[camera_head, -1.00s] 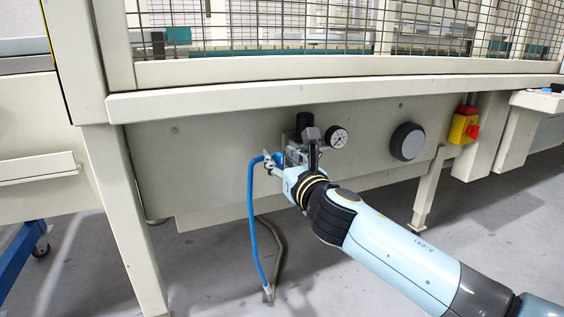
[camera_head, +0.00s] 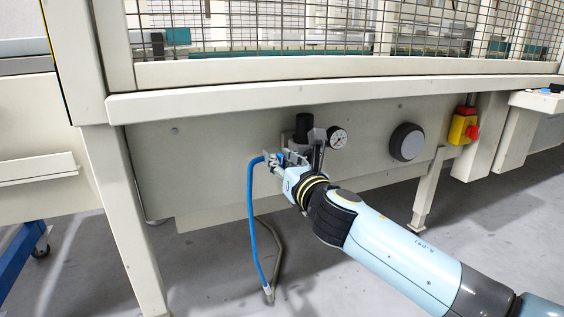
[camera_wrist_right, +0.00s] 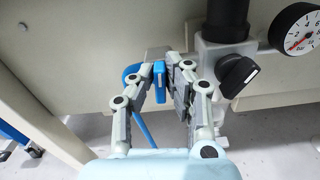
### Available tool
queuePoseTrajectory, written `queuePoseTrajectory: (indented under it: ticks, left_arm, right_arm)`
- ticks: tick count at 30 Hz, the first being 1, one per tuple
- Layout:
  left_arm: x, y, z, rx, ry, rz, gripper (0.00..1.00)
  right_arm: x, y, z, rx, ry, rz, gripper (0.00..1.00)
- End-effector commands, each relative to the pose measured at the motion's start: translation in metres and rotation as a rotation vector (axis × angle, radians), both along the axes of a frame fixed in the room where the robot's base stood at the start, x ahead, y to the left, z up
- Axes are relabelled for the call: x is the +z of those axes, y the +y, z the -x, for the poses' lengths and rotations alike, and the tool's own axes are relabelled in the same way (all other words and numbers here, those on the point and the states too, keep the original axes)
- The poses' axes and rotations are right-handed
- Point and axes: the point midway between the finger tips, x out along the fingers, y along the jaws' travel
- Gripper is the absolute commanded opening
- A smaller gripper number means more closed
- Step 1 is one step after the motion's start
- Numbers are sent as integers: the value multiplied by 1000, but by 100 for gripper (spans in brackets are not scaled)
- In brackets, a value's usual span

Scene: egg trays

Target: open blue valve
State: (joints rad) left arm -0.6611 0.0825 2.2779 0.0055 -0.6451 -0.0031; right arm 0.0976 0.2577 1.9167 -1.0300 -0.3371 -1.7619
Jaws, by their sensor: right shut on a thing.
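The blue valve handle (camera_wrist_right: 159,82) stands upright between the two grey fingers of my right gripper (camera_wrist_right: 164,88) in the right wrist view. The gripper is shut on it, with a finger on each side. In the head view, my right gripper (camera_head: 281,165) is at the valve fittings under the machine's front ledge, and it hides most of the handle. A blue hose (camera_head: 252,215) runs from the fittings down toward the floor. My left gripper is in neither view.
A round pressure gauge (camera_head: 337,138) and a black regulator knob (camera_head: 303,121) sit close beside the gripper. A second black handle (camera_wrist_right: 238,76) is right of the fingers. A large black knob (camera_head: 407,142) and a red-yellow switch (camera_head: 463,126) are farther right.

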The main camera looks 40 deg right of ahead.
Motion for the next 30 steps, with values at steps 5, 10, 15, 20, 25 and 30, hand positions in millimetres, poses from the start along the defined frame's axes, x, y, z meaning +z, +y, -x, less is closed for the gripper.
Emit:
queuePoseTrajectory:
  ticks: [5,10,15,20,25,30]
  left_arm:
    - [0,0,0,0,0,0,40]
    - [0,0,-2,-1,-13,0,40]
    - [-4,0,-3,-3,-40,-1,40]
    - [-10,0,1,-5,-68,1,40]
    - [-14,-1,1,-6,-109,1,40]
    - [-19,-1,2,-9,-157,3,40]
  right_arm:
    - [2,-2,-1,0,-36,-132,0]
    - [1,-4,0,0,-73,-288,0]
    - [0,-5,0,0,-111,-444,0]
    - [-1,-7,0,0,-147,-592,0]
    - [-3,-8,0,1,-185,-749,0]
    - [-4,-9,1,2,-223,-906,0]
